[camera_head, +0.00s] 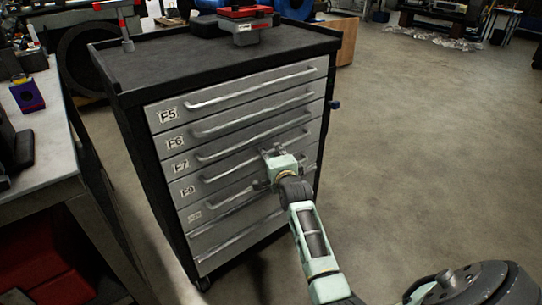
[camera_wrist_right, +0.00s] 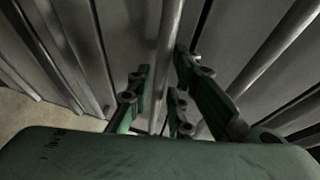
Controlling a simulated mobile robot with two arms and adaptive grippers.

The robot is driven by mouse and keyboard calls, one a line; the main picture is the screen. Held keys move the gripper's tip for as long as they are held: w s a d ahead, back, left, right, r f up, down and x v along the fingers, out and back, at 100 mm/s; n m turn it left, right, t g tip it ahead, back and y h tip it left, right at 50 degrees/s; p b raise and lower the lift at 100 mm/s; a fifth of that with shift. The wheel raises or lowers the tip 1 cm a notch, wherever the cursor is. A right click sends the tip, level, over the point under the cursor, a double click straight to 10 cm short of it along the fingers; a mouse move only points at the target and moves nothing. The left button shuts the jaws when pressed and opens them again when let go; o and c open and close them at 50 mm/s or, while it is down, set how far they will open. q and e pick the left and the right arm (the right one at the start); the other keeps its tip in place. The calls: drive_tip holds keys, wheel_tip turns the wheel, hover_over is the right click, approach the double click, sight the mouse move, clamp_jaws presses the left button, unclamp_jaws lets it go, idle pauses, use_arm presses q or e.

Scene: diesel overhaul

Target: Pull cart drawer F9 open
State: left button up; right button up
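The grey tool cart has a stack of shut-looking drawers with long bar handles. Drawer F9 (camera_head: 190,190) is the fourth down, flush with its neighbours. Its handle (camera_head: 222,176) runs up to the right. My right gripper (camera_head: 272,160) is at the front of this drawer and hides part of the handle. In the right wrist view a handle bar (camera_wrist_right: 167,50) passes between the fingers of the right gripper (camera_wrist_right: 162,85). Whether the fingers press on the bar cannot be told. My left gripper is not in view.
The floor (camera_head: 430,150) to the right of the cart is clear.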

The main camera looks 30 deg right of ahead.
clamp_jaws()
drive_tip(key=shift+s, duration=0.1)
idle(0.4)
